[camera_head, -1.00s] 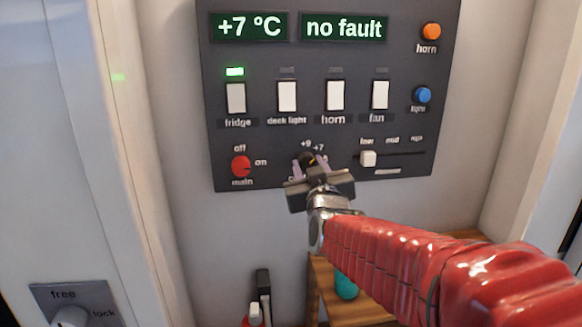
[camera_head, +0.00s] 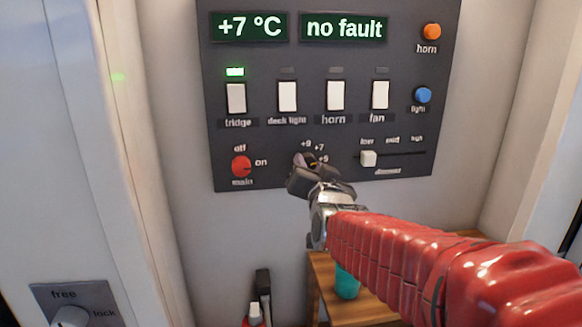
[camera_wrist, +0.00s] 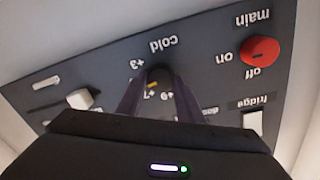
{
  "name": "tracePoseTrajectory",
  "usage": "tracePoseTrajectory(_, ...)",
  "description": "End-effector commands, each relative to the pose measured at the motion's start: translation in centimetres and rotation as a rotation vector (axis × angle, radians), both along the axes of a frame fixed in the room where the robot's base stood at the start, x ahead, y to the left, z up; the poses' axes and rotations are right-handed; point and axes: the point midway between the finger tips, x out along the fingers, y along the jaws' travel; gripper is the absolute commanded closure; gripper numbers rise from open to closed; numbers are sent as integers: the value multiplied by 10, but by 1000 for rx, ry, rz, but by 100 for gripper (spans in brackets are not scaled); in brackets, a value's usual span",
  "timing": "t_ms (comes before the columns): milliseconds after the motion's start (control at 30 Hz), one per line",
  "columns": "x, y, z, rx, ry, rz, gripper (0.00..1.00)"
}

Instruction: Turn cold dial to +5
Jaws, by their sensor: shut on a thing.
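The cold dial (camera_wrist: 158,74) is a dark knob with a yellow mark, on the lower part of the dark panel. It also shows small in the head view (camera_head: 310,158), partly hidden by my gripper (camera_head: 313,166). My gripper is shut on the dial, with one finger on each side in the wrist view. I cannot tell exactly which number the yellow mark meets. The temperature display (camera_head: 249,27) reads +7 °C.
The red main knob (camera_head: 241,167) is left of the dial, and the white dimmer slider (camera_head: 369,158) is right. Several white switches (camera_head: 288,96) sit above. A second display (camera_head: 344,28) reads "no fault". A wooden shelf (camera_head: 323,284) and a teal object (camera_head: 346,282) are below.

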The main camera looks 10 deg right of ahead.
Motion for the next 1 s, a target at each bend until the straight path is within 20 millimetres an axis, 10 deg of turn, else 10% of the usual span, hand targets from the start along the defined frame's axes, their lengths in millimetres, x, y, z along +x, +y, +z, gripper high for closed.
tracePoseTrajectory(767, 0, -2, -2, 149, 4, -3, 89)
tracePoseTrajectory(800, 0, -2, -2, 149, 4, -3, 65)
tracePoseTrajectory(1000, 0, -1, -1, 148, 2, -2, 51)
